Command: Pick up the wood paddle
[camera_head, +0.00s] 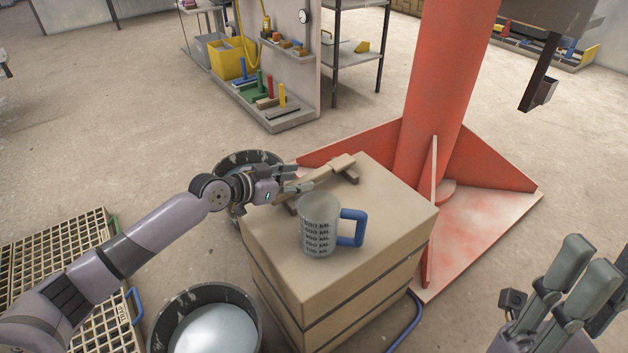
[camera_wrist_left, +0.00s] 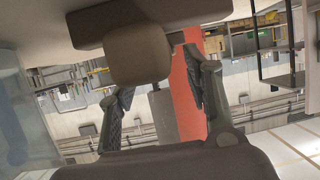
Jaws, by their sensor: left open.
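The wood paddle (camera_head: 333,170) lies on small wooden rests on top of a tan block (camera_head: 385,255). Its wide end points to the back right, and its near part is partly hidden by my left gripper. My left gripper (camera_head: 306,180) is open beside the near left part of the paddle; I cannot tell whether it touches it.
A clear measuring jug (camera_head: 318,228) with a blue handle stands on the block, close in front of the paddle. Buckets stand left of the block, one with pale liquid (camera_head: 215,332). A red column (camera_head: 445,90) with a flanged base rises behind it to the right.

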